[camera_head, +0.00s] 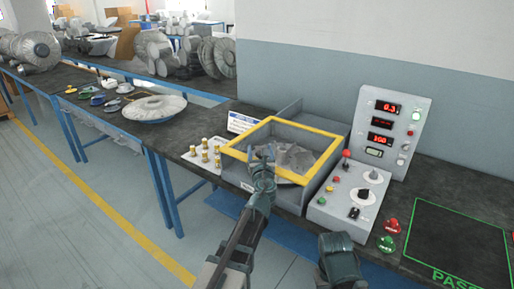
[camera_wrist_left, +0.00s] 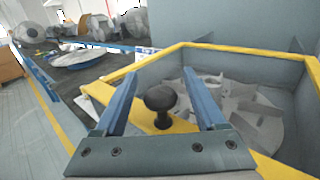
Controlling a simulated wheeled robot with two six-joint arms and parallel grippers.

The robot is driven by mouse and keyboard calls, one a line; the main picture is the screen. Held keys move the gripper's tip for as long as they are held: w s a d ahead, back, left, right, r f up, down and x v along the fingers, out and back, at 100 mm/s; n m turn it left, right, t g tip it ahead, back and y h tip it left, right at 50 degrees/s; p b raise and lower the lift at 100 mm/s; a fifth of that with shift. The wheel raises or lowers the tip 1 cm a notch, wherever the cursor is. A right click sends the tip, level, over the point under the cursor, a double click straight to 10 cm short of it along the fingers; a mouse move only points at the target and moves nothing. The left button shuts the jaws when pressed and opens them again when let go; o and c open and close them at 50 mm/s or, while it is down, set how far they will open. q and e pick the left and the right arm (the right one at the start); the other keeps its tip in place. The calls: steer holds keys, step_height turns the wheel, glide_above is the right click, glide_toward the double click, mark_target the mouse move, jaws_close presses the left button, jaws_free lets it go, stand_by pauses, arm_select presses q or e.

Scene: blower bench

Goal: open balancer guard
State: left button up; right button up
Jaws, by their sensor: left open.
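The balancer guard (camera_head: 300,126) is a yellow-edged frame with a see-through panel, lying closed over the grey balancer box. It also shows in the left wrist view (camera_wrist_left: 230,47). A grey bladed impeller (camera_head: 297,158) sits inside the box and shows in the left wrist view (camera_wrist_left: 245,112). A black round knob (camera_wrist_left: 160,99) stands on the guard's near yellow edge. My left gripper (camera_head: 262,153) is over that edge. In the left wrist view its blue fingers (camera_wrist_left: 159,84) are open, one each side of the knob, with gaps visible. The head view hides the knob behind the gripper.
A control panel (camera_head: 392,128) and a switch box (camera_head: 346,195) stand right of the balancer. Red and green buttons (camera_head: 389,235) and a green-outlined PASS area (camera_head: 458,240) lie further right. Brass weights (camera_head: 205,152) stand left. A grey disc (camera_head: 153,108) lies on the left bench.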

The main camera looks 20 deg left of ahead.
arm_select(q)
steer(key=shift+w+a, duration=0.25)
steer(key=shift+w, duration=0.4)
jaws_close()
stand_by(0.9)
